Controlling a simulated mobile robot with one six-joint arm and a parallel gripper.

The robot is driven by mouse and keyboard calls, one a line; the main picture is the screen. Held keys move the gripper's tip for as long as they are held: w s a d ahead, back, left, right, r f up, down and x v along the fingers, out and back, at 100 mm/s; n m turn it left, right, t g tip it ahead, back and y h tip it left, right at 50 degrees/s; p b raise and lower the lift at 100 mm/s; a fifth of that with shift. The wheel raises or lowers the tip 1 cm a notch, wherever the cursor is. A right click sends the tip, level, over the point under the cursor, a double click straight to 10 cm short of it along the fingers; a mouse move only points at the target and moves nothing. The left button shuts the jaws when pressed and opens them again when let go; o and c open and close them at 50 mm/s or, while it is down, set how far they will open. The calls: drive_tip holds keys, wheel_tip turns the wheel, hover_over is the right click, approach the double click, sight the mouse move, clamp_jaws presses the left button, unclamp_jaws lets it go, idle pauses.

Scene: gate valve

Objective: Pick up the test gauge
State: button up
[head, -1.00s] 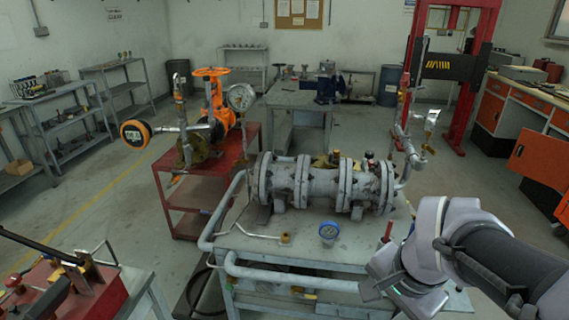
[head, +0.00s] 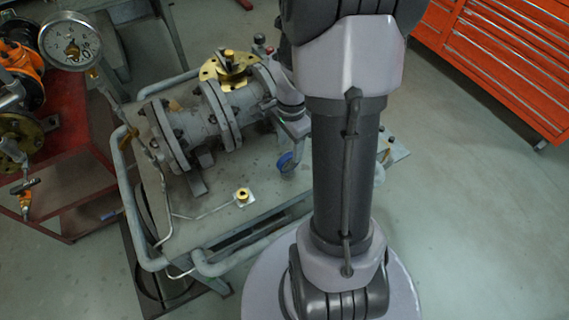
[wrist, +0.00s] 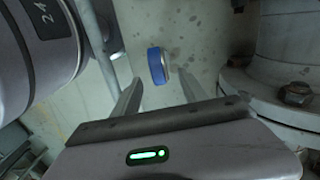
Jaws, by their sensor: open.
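The test gauge, small with a blue rim, lies on the grey workbench near its right end. In the wrist view the gauge (wrist: 158,66) shows ahead of the fingertips, roughly midway between them, its blue side toward me. In the head view the gauge (head: 285,161) is partly covered by my arm. My gripper (wrist: 160,88) is open and empty, its two fingers apart with the gauge beyond them. In the head view my gripper is mostly hidden behind my arm, close to the gauge.
A large grey flanged valve body (head: 210,120) fills the bench's back side, close to my gripper. A brass fitting (head: 243,195) sits on the bench (head: 190,225) left of the gauge. A dial gauge (head: 70,42) stands at the left. Red drawers (head: 510,60) are at right.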

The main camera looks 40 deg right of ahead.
sight(288, 161)
drive_tip(key=f+b, duration=0.1)
drive_tip(key=f, duration=0.1)
drive_tip(key=f+b, duration=0.1)
drive_tip(key=f, duration=0.1)
drive_tip(key=f+b, duration=0.1)
drive_tip(key=f, duration=0.2)
drive_tip(key=shift+a+f, duration=0.1)
drive_tip(key=shift+a, duration=0.2)
drive_tip(key=shift+r, duration=0.2)
drive_tip(key=shift+c, duration=0.2)
clamp_jaws()
